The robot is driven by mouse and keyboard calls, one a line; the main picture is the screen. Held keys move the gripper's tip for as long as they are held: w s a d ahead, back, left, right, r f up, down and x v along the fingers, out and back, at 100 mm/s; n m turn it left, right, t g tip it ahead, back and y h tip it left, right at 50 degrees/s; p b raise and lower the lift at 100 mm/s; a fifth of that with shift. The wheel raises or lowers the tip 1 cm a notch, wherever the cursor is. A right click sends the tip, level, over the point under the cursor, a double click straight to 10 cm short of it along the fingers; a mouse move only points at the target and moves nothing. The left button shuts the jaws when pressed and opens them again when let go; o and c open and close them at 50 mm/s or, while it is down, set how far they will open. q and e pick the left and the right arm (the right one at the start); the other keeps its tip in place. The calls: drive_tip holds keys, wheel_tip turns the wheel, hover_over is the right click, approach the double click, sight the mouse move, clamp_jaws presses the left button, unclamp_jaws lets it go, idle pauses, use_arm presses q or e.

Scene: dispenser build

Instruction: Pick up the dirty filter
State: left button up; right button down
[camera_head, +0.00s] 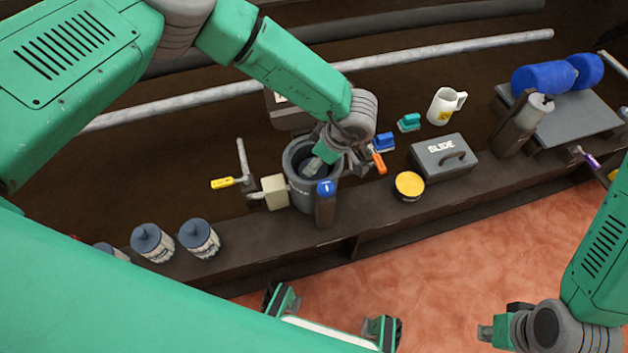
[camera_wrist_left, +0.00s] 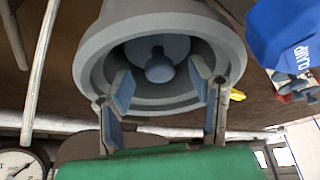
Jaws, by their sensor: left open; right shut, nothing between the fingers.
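A round grey-blue part with a central knob (camera_wrist_left: 160,66) sits inside the grey open-mouthed housing (camera_wrist_left: 95,62) in the left wrist view. It looks like the caps of the filters on the shelf, so it may be the dirty filter; no dirt shows clearly. In the head view the housing (camera_head: 293,188) stands mid-shelf, its inside partly covered by my arm. My left gripper (camera_wrist_left: 160,85) is open, its fingers at the mouth on either side of the knob; contact is not visible. My right gripper (camera_head: 494,333) is shut and empty at the lower right, away from the shelf.
Capped filters (camera_head: 199,240) stand at the shelf's left. A dark bottle with a blue cap (camera_head: 326,205) stands before the housing, a yellow-handled valve (camera_head: 224,183) left of it. A yellow-topped tin (camera_head: 409,184) and a SLIDE box (camera_head: 443,157) stand right.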

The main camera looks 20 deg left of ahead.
use_arm(q)
drive_tip(key=shift+x, duration=1.05)
drive_tip(key=shift+r, duration=0.1)
clamp_jaws()
